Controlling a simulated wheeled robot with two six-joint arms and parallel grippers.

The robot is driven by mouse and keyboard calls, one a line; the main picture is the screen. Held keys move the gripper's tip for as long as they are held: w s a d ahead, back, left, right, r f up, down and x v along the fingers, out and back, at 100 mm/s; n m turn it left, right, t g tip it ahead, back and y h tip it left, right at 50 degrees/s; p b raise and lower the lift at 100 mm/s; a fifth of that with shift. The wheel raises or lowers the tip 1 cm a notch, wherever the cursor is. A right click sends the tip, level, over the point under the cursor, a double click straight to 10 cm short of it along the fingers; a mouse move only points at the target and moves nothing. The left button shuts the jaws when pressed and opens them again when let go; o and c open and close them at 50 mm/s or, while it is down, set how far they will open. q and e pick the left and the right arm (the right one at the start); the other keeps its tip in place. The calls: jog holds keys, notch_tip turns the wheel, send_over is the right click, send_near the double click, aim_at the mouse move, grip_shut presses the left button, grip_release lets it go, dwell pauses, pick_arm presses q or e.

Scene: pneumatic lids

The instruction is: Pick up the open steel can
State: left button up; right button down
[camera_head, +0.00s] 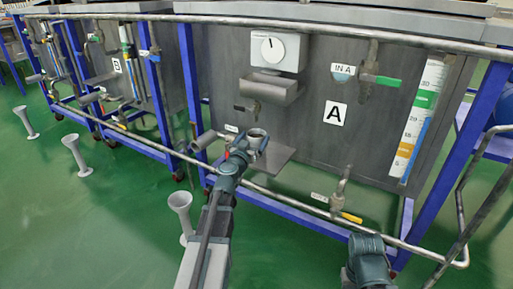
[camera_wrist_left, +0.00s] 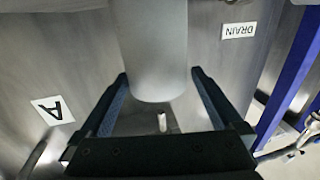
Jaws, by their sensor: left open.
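In the left wrist view a smooth grey cylinder, which looks like the can (camera_wrist_left: 152,50), comes down from the top edge between the two spread fingers of the left gripper (camera_wrist_left: 158,92). A gap shows on both sides, most clearly near the fingertips. My right gripper is not in view; only a dark link of my right arm shows at the bottom.
The shelf (camera_head: 278,158) sticks out from the steel tank panel (camera_head: 310,125) marked A. A grey cylindrical piece (camera_head: 205,140) is just left of the gripper. A long rail (camera_head: 300,204) runs below the shelf. Flared grey stands (camera_head: 181,210) stand on the green floor.

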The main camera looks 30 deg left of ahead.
aim_at(259, 131)
pick_arm(q)
jog(key=w, duration=0.5)
jog(key=shift+w+a, duration=0.1)
jog(key=shift+a, duration=0.05)
jog(key=c, duration=1.4)
jog(key=shift+r, duration=0.1)
